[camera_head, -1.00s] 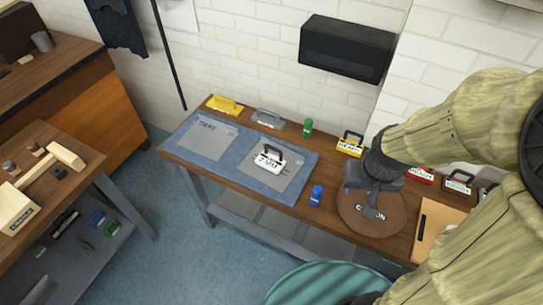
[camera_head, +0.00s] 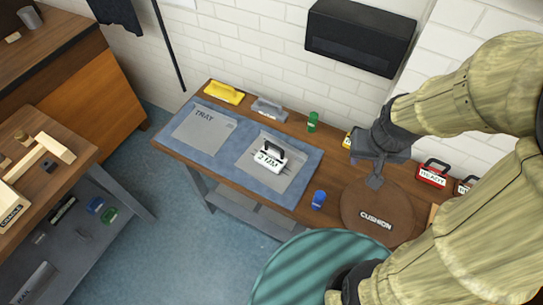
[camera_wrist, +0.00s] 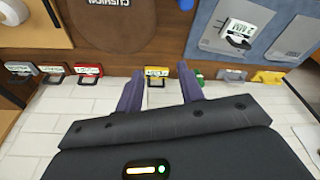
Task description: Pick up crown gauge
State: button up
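I cannot make out the words "crown gauge" on any label. A white block with a black handle, marked "2 MM" (camera_head: 270,158), lies on the right-hand grey panel of the blue mat; it also shows in the wrist view (camera_wrist: 238,31). A yellow labelled block with a dark handle (camera_wrist: 157,72) appears between my fingers in the wrist view; in the head view it is mostly hidden behind my gripper. My gripper (camera_head: 375,181) hangs over the bench by the round brown cushion (camera_head: 365,222). Its two purple fingers (camera_wrist: 160,82) are apart with nothing held between them.
Red-labelled (camera_head: 433,174) and other handled blocks line the wall edge. A yellow holder (camera_head: 224,92), grey holder (camera_head: 268,109), green canister (camera_head: 312,121) and blue canister (camera_head: 318,199) stand around the blue mat (camera_head: 225,157). A black box (camera_head: 360,41) hangs on the wall above.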

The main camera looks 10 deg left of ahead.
jog(key=o, duration=0.4)
jog(key=shift+a+f, duration=0.1)
jog(key=shift+c, duration=0.2)
jog(key=o, duration=0.9)
jog(key=a+f+n+b, duration=0.1)
jog(key=f, duration=0.1)
jog(key=a+f+n+g+b, duration=0.1)
jog(key=n+b, duration=0.1)
jog(key=shift+s+a+f, duration=0.1)
jog(key=shift+a+f, duration=0.25)
jog(key=shift+f, duration=0.05)
jog(key=a+f+n+h+b, duration=0.6)
jog(key=a+f+n+b, duration=0.35)
jog(key=f+n, duration=0.4)
jog(key=a+f+n+t+b, duration=0.1)
jog(key=a+n+t+b, duration=0.1)
jog(key=a, duration=0.4)
jog(key=s+a+f+n+t+b, duration=0.1)
jog(key=a+n+t+b, duration=0.2)
jog(key=a+n+t, duration=0.2)
jog(key=a+n+t+b, duration=0.2)
jog(key=a+n+t, duration=0.1)
jog(key=a+n, duration=0.4)
jog(key=shift+s+a+f+n+t+b, duration=0.15)
jog(key=shift+a+f+n+t+b, duration=0.1)
jog(key=shift+f+t+b, duration=0.15)
jog(key=shift+d, duration=0.1)
